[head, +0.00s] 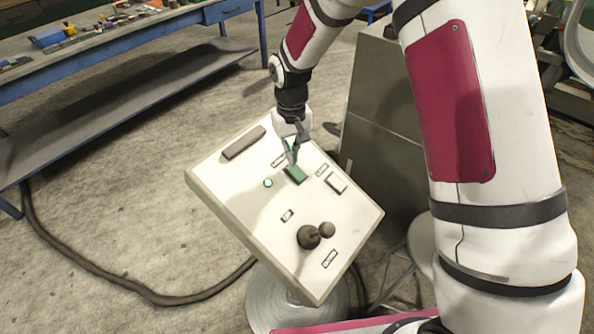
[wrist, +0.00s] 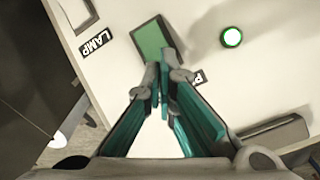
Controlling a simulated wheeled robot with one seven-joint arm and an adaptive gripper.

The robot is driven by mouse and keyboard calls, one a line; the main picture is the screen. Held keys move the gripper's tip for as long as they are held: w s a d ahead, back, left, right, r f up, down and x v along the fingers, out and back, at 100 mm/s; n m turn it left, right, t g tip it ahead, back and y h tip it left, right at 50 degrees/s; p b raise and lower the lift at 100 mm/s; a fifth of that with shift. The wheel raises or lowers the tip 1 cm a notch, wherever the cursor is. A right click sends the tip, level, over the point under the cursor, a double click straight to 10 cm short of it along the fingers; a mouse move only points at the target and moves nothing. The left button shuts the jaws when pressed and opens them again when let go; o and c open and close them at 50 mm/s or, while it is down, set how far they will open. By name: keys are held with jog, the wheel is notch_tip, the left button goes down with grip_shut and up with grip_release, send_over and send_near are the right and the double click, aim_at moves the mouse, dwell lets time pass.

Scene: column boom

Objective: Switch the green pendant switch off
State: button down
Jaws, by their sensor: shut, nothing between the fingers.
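The green switch (head: 297,176) is a rectangular rocker on a tilted white panel (head: 222,185). It also shows in the wrist view (wrist: 149,39), beside a label reading LAMP (wrist: 97,43). A small round green lamp (head: 268,183) sits left of the switch; in the wrist view the lamp (wrist: 232,37) has a bright white centre and green rim. My gripper (head: 293,159) is shut and empty, fingertips at the switch's near end in the wrist view (wrist: 166,72). The fingertips cover part of that end. I cannot tell whether they touch it.
The panel also carries a grey bar (head: 244,142), a white switch (head: 337,183), a dark knob (head: 309,237), a paler knob (head: 327,229) and small labels. A grey cabinet (head: 385,120) stands behind right. A cable (head: 110,280) runs across the floor. A blue workbench (head: 120,45) stands back left.

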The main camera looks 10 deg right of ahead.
jog(key=shift+f+b, duration=0.3)
jog(key=shift+f, duration=0.85)
dwell(0.9)
jog(key=shift+r+p, duration=0.7)
jog(key=shift+r, duration=2.85)
